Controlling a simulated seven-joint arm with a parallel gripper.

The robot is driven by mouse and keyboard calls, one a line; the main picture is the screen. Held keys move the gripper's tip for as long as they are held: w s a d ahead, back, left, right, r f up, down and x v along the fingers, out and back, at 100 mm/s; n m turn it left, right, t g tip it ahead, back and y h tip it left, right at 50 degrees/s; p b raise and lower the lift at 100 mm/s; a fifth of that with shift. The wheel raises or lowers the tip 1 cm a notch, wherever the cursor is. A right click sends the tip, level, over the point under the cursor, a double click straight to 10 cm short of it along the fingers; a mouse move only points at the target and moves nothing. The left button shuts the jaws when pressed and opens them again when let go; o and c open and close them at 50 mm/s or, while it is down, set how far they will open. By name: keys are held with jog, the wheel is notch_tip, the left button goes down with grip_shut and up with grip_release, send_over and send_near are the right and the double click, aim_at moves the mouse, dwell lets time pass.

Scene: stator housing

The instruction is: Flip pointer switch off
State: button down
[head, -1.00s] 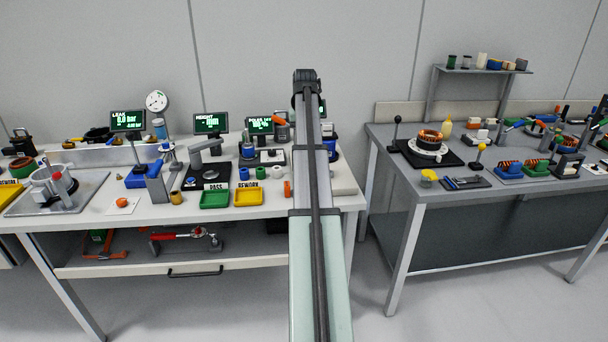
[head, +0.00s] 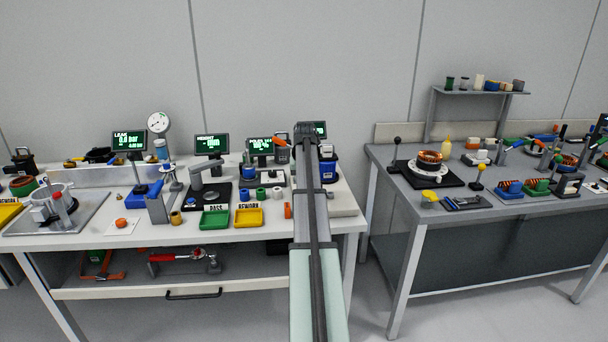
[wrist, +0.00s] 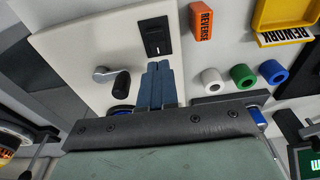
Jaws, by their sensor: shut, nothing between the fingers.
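In the wrist view, my gripper (wrist: 159,67) is shut and empty, its two blue-grey fingers together over a pale plate (wrist: 75,45). A black switch plate (wrist: 156,36) with a small light mark lies just beyond the fingertips; I cannot tell if they touch it. A grey lever with a dark knob (wrist: 121,82) stands left of the fingers, apart from them. Which of these is the pointer switch is not clear. In the head view, the pale plate's front edge (head: 343,208) shows right of my arm, which hides the switch and gripper.
An orange REVERSE block (wrist: 201,21) lies near the plate. White (wrist: 212,77), green (wrist: 243,76) and blue (wrist: 273,72) rings lie to the right, with the yellow REWORK tray (wrist: 262,22) beyond. Display screens (head: 211,144) stand at the back of the bench.

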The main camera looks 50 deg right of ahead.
jog(key=shift+s+a+f, duration=0.2)
jog(key=shift+f, duration=0.4)
jog(key=shift+s+a+f, duration=0.15)
jog(key=shift+f, duration=0.45)
jog(key=shift+s+a+f, duration=0.2)
jog(key=shift+f, duration=0.4)
jog(key=shift+s+a+f+t+h, duration=0.3)
jog(key=shift+s+a+f, duration=0.1)
jog(key=shift+w+d, duration=0.15)
jog(key=shift+w, duration=0.05)
jog(key=shift+d, duration=0.1)
jog(key=shift+w+d+r, duration=0.15)
jog(key=shift+w+d, duration=0.3)
jog(key=shift+w, duration=0.1)
